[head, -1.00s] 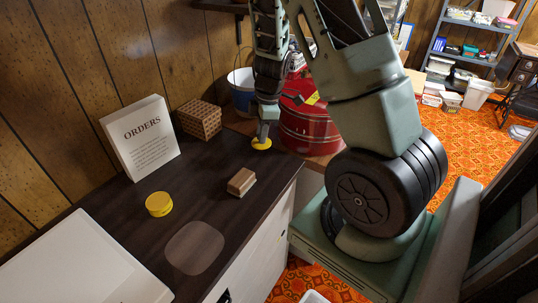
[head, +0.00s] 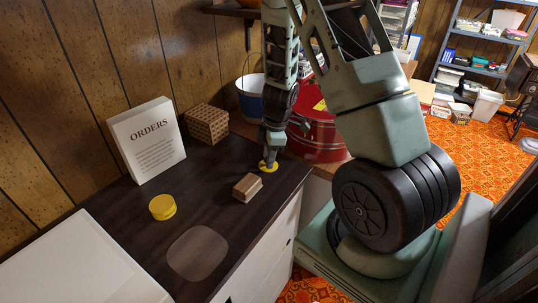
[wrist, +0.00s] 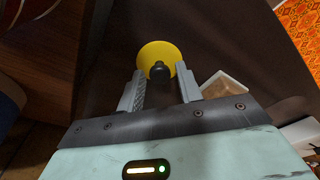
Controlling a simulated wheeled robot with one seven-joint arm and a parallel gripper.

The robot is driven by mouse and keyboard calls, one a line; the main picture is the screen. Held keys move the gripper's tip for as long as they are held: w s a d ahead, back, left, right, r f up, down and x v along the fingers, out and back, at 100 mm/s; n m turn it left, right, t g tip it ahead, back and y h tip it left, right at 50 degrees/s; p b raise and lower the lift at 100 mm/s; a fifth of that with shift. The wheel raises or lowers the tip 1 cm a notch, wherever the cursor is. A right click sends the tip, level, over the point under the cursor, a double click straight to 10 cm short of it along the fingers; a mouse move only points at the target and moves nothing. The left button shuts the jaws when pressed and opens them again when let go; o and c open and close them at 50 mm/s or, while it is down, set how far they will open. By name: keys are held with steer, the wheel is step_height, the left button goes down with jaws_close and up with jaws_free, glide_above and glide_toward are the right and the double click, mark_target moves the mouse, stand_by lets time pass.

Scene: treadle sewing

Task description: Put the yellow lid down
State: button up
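The yellow lid (head: 268,166) is a shallow disc on or just above the dark counter, near its right edge. In the wrist view the lid (wrist: 157,50) has a black knob (wrist: 160,71) facing my gripper. My gripper (wrist: 160,68) has one finger on each side of the knob, with a small gap showing on both sides, so it looks open around it. In the head view my gripper (head: 269,158) points down over the lid. Whether the lid's underside touches the counter is hidden.
On the dark counter (head: 234,232) stand a small wooden block (head: 247,187), a yellow round tin (head: 162,207), a white ORDERS sign (head: 147,140) and a patterned brown box (head: 206,124). A red drum (head: 318,138) and a blue bucket (head: 251,98) stand beyond. Bare counter lies around the lid.

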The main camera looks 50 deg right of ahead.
steer(key=shift+o, duration=0.3)
steer(key=shift+r, duration=0.15)
step_height(320, 180, up, 12)
steer(key=s+d+p, duration=0.1)
steer(key=p, duration=0.3)
steer(key=w+a+r+m+t+h, duration=0.1)
steer(key=w+a+r+t, duration=0.25)
steer(key=a, duration=0.55)
steer(key=w+a+r+m+t, duration=0.15)
steer(key=w+a+r, duration=0.35)
steer(key=a, duration=0.5)
steer(key=s+a+g, duration=0.2)
steer(key=s+a, duration=0.3)
steer(key=s, duration=0.4)
steer(key=s+a+r+g, duration=0.1)
steer(key=s+a+g, duration=0.1)
steer(key=s+a, duration=0.4)
steer(key=s+a+g, duration=0.2)
steer(key=s+a, duration=0.3)
steer(key=s, duration=0.7)
steer(key=shift+a+r, duration=0.3)
steer(key=shift+a, duration=0.1)
